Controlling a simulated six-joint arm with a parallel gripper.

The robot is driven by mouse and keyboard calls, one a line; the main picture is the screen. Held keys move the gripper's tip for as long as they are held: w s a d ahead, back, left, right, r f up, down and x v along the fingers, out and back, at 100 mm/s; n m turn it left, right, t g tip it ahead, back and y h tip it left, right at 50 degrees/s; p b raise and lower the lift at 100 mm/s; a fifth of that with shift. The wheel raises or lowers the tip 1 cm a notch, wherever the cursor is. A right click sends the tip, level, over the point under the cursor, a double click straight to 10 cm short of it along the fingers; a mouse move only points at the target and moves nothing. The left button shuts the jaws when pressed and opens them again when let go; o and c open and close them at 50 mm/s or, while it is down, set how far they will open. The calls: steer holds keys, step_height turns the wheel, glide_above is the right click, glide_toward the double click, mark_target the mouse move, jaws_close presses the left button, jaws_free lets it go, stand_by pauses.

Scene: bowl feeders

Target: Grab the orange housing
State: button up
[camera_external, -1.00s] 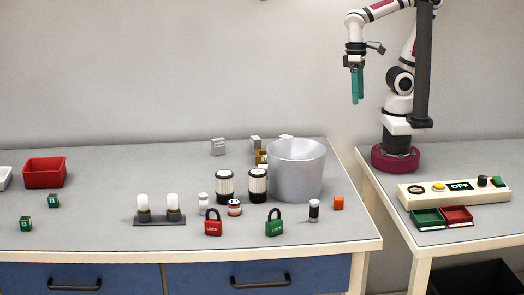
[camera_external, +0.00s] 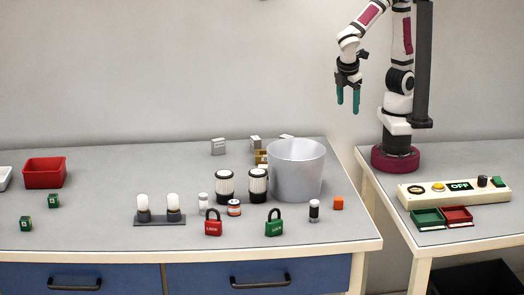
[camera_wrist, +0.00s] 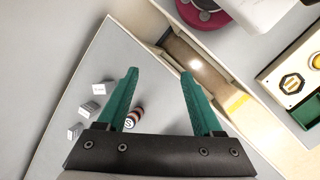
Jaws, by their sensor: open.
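The orange housing (camera_external: 338,202) is a small orange block on the grey table, near its right edge, just right of a small black-and-white cylinder (camera_external: 314,211). My gripper (camera_external: 348,104) is open and empty. It hangs high above and behind the table's right end, far from the housing, fingers pointing down. In the wrist view its two green fingers (camera_wrist: 160,76) are spread apart with nothing between them. I cannot make out the orange housing in that view.
A large grey bucket (camera_external: 296,172) stands left of and behind the housing. A green padlock (camera_external: 274,228) and a red padlock (camera_external: 213,228) are in front. Several small parts are around. A gap separates the table from the side table (camera_external: 450,243) with the control panel (camera_external: 455,191).

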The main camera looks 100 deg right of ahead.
steer(key=w+a+f+n+t+h, duration=0.2)
steer(key=w+a+n+h, duration=0.1)
steer(key=a+n, duration=0.4)
steer(key=n+t+y, duration=0.5)
steer(key=n+t, duration=0.7)
steer(key=n, duration=0.8)
glide_toward(341, 198)
steer(key=x, duration=1)
steer(key=shift+f, duration=0.15)
jaws_close()
